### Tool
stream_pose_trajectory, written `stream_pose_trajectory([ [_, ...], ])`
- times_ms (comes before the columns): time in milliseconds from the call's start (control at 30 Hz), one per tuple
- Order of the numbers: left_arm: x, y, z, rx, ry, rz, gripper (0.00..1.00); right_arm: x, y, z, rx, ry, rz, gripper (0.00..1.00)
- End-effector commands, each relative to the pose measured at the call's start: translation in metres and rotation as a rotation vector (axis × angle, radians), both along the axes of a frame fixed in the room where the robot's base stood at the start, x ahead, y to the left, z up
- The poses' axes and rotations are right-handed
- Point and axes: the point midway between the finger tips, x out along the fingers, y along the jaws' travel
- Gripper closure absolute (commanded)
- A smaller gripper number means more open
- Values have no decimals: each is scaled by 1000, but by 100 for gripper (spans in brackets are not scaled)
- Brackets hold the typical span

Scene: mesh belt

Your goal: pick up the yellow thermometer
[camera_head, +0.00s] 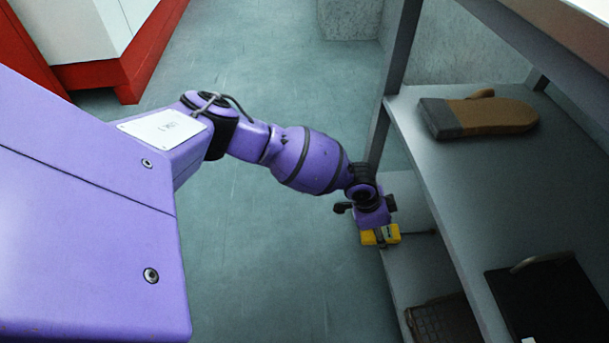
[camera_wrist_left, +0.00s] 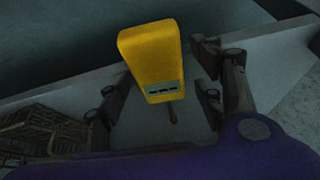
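The yellow thermometer (camera_head: 381,236) shows in the head view just beyond my left gripper (camera_head: 372,213), at the left edge of the lower shelf. In the left wrist view the thermometer (camera_wrist_left: 152,55) is a yellow block with a small dark-lettered display and a thin dark probe. There my left gripper (camera_wrist_left: 162,68) is open, with dark fingers to either side of the thermometer. I see gaps between the fingers and the yellow body. In the head view the gripper partly hides the thermometer. My right gripper is not in view.
The upper shelf (camera_head: 440,180) holds a brown and grey mitt (camera_head: 480,115) and a black item with a handle (camera_head: 550,300). A dark woven basket (camera_head: 440,318) sits lower down. A shelf post (camera_head: 385,100) stands near my left forearm. The floor (camera_head: 260,260) to the left is clear.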

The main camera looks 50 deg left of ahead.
Motion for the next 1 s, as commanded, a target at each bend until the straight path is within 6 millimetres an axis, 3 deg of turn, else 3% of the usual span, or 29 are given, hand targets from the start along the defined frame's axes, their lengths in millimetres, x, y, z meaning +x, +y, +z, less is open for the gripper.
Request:
stream_pose_trajectory([
  [33, 2, -1, 2, -1, -5, -1, 50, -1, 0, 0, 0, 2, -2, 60],
  [333, 2, -1, 2, -1, -3, -1, 88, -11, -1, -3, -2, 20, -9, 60],
  [733, 1, -1, 11, -1, -3, -1, 88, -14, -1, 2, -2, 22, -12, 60],
  [900, 2, -1, 37, -2, -6, 0, 88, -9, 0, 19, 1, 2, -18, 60],
  [1000, -15, -2, 56, -1, -3, -2, 88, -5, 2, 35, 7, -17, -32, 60],
])
